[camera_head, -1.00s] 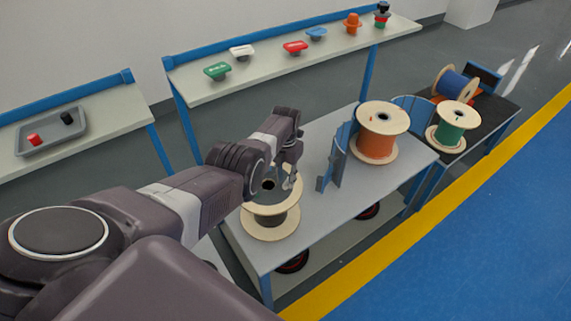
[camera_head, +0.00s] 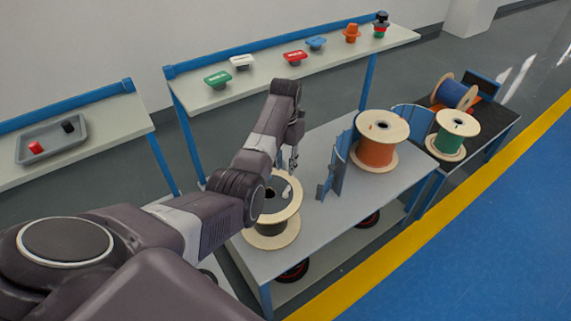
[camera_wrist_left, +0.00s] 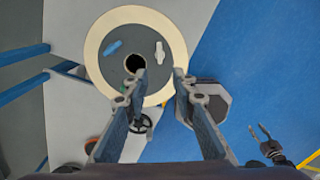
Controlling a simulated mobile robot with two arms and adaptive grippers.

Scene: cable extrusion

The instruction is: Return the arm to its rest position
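My left gripper (camera_head: 292,157) is above the work table, just behind the near spool (camera_head: 282,228). In the left wrist view its two fingers (camera_wrist_left: 155,90) are spread apart with nothing between them. That view looks down on the same spool (camera_wrist_left: 177,42), which has a pale rim, a grey top and a dark centre hole. A small white piece (camera_wrist_left: 160,52) and a blue piece (camera_wrist_left: 113,47) lie on its top. My right gripper (camera_wrist_left: 259,132) shows small at the right of the wrist view, its prongs apart and empty. It is not seen in the head view.
An orange spool (camera_head: 376,153) stands on the grey table (camera_head: 335,218) beside a blue curved panel (camera_head: 338,165). A green spool (camera_head: 447,139) and a blue spool (camera_head: 455,92) are farther right. A shelf (camera_head: 263,78) with coloured parts and a grey tray (camera_head: 50,148) are behind.

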